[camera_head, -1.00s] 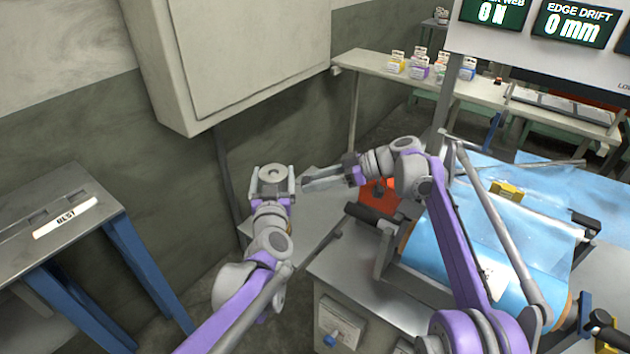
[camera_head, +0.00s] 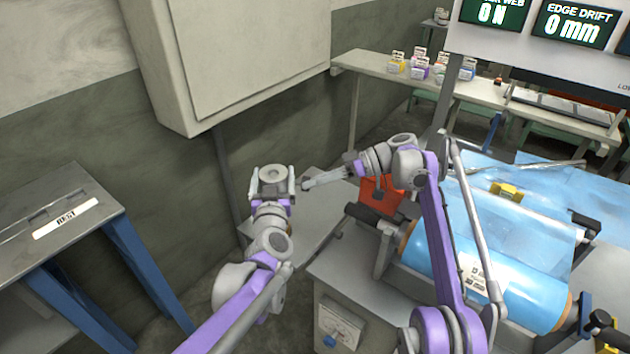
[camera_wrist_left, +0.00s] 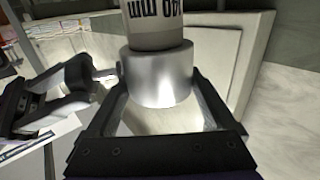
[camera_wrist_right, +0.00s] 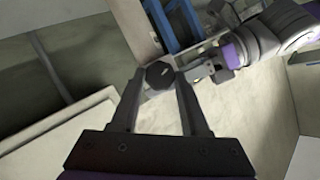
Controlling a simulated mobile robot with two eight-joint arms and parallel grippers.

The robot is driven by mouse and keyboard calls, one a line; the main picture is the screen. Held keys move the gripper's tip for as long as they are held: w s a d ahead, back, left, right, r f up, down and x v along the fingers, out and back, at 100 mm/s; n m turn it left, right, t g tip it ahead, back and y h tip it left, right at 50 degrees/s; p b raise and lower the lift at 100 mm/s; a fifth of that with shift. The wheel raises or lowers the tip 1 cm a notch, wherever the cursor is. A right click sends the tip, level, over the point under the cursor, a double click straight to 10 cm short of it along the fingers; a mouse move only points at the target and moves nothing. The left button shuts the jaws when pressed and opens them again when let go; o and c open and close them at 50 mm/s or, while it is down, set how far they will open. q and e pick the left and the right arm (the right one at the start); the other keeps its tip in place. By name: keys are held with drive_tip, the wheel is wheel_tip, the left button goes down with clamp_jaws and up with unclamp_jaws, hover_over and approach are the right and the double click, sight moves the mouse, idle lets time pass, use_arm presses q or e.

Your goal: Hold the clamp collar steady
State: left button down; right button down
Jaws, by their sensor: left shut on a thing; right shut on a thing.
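The clamp collar (camera_wrist_left: 160,78) is a silver metal ring beneath a pale cylinder marked "40 mm", which reads upside down in the left wrist view. In the head view the collar (camera_head: 273,173) shows from above as a grey ring. My left gripper (camera_head: 271,184) is shut on it, one finger on each side. My right gripper (camera_head: 308,184) is just right of the collar, shut on a small dark hexagonal-ended tool (camera_wrist_right: 159,75). The tool's thin tip (camera_wrist_left: 106,75) reaches the collar's side in the left wrist view; I cannot tell whether it touches.
A metal bench (camera_head: 60,232) with blue legs stands at left. A wall cabinet (camera_head: 240,50) hangs behind my left arm. The machine with a blue film roll (camera_head: 490,255) is at right, beside an orange-red part (camera_head: 378,195). Small boxes (camera_head: 420,68) stand on a rear shelf.

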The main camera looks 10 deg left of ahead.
drive_tip(key=shift+c, duration=1.9)
unclamp_jaws()
drive_tip(key=d+r+n+t, duration=0.2)
drive_tip(key=d+r+n, duration=0.1)
drive_tip(key=d, duration=0.8)
drive_tip(key=shift+r, duration=0.85)
drive_tip(key=shift+w, duration=0.1)
